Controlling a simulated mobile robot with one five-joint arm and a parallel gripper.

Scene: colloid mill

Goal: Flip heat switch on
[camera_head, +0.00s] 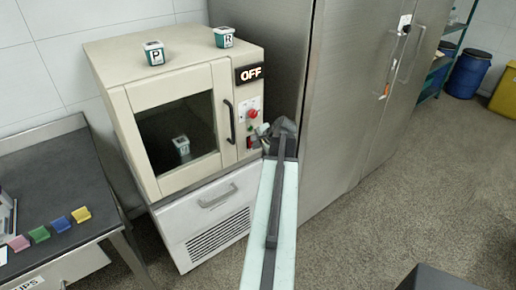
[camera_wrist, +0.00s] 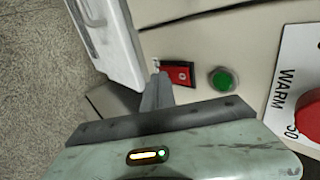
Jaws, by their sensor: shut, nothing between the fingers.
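The cream oven-like machine (camera_head: 160,100) stands ahead with its door shut and a display (camera_head: 248,73) reading OFF. A red rocker switch (camera_wrist: 178,73) in a black frame sits on its panel beside a round green button (camera_wrist: 224,80) and a red dial (camera_wrist: 309,117) marked WARM. In the head view the switch (camera_head: 250,142) is partly covered by my gripper. My gripper (camera_wrist: 158,80) is shut and empty. Its tips are right beside the switch's edge in the wrist view; whether they touch it I cannot tell. In the head view my gripper (camera_head: 267,144) is at the panel's lower right.
Two small labelled containers, P (camera_head: 154,53) and R (camera_head: 224,37), stand on top of the machine. Another container (camera_head: 181,145) is behind the door window. A tall steel cabinet (camera_head: 335,90) stands close on the right. A dark table (camera_head: 55,190) is at the left. Floor is open at right.

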